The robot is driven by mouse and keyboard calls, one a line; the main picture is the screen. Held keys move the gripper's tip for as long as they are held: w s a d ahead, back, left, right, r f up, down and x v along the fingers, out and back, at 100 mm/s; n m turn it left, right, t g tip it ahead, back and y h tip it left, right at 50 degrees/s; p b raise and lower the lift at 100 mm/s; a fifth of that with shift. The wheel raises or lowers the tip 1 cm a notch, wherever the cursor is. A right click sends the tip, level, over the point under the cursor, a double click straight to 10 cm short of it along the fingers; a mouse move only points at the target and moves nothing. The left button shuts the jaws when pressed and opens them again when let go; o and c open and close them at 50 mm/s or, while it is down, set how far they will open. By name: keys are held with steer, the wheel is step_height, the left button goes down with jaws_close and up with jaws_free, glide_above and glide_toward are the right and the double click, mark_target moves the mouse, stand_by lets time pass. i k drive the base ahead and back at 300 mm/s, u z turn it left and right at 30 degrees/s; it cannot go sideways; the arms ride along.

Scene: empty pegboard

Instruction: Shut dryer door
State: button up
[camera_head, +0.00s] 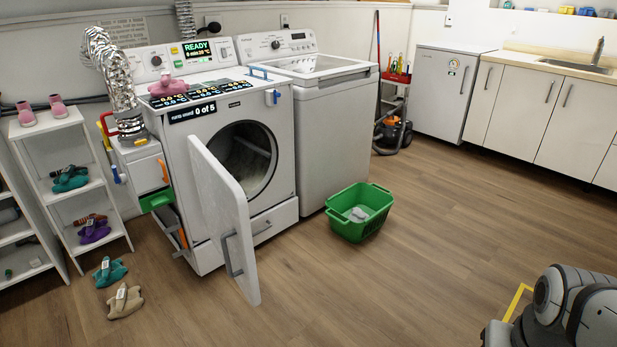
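The dryer (215,130) stands at the left against the back wall, with a lit READY display on top. Its white door (222,210) is open and swung well out from the front, hinged on the left side of the round opening. The door has a grey handle (232,255) near its outer edge. The dark drum (248,158) shows through the opening, partly hidden by the door. A grey rounded part of my arm shows at the bottom right, far from the door. My gripper is not seen in this view.
A green basket (348,226) with light cloth stands on the floor before the washer (335,125). The floor (390,290) between my arm and the door is clear.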

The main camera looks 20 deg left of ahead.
mark_target(224, 203)
steer(key=u, duration=1.85)
steer(key=i, duration=1.1)
steer(key=u, duration=0.3)
